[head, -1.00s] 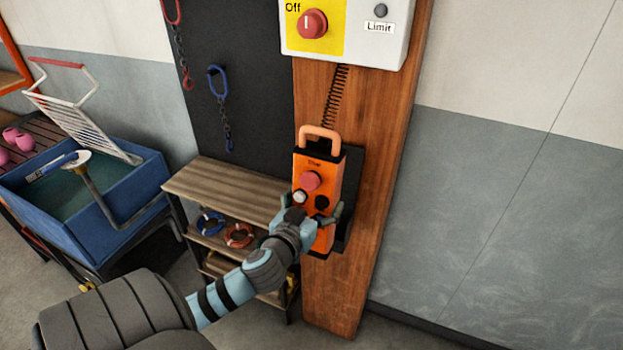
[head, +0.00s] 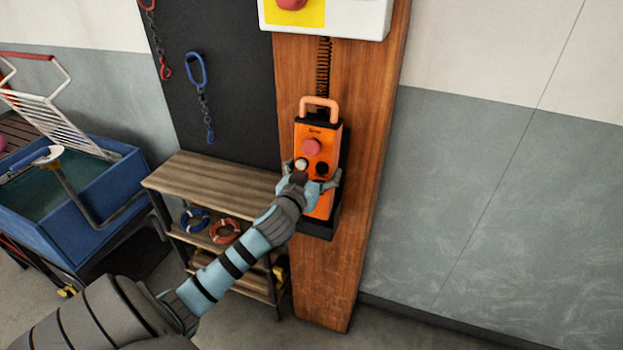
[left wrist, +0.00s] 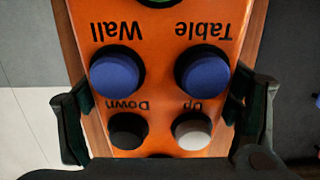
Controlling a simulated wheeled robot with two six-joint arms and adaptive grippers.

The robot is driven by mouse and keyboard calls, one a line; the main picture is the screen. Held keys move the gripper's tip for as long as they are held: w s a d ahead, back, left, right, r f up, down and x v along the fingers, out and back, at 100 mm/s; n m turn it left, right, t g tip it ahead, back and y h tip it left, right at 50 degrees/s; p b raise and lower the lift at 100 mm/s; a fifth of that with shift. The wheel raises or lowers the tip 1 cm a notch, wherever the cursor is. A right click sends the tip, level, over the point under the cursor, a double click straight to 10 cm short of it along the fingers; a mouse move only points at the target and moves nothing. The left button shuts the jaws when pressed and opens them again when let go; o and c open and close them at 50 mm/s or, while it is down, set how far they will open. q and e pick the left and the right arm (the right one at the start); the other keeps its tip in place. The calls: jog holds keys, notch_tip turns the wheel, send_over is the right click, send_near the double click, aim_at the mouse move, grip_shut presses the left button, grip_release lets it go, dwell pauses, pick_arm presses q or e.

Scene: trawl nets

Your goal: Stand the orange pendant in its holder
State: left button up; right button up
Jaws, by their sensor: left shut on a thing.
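The orange pendant (head: 331,146) is upright in the head view, with a loop handle on top and red, white and black buttons. My left gripper (head: 311,176) is shut on its sides at mid-height. The dark holder (head: 318,231) on the wooden post shows below and to the right of the pendant. I cannot tell whether the pendant's foot rests in it or hangs just in front. In the left wrist view my left gripper (left wrist: 162,120) has a finger on each side of the orange face (left wrist: 158,75), with labels upside down. My right gripper is not in view.
A coiled cord (head: 324,66) hangs above the pendant on the wooden post (head: 365,120). A switch box (head: 350,18) is fixed above. A wooden shelf (head: 200,178) stands left of the post, with a blue tank (head: 110,180) further left. The wall at right is clear.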

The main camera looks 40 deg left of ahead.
pick_arm(q)
jog(key=b+x, duration=0.1)
jog(key=x, duration=0.1)
jog(key=shift+w, duration=0.25)
jog(key=shift+w+a+f+b, duration=0.1)
jog(key=shift+w+f+b, duration=0.05)
jog(key=shift+f+b, duration=0.25)
jog(key=shift+s+f+b, duration=0.15)
jog(key=shift+f+b, duration=0.6)
jog(key=shift+f, duration=0.3)
jog(key=shift+s+f+b, duration=0.15)
jog(key=shift+f+b, duration=0.6)
jog(key=shift+f, duration=0.3)
jog(key=o, duration=1.8)
jog(key=shift+s, duration=0.1)
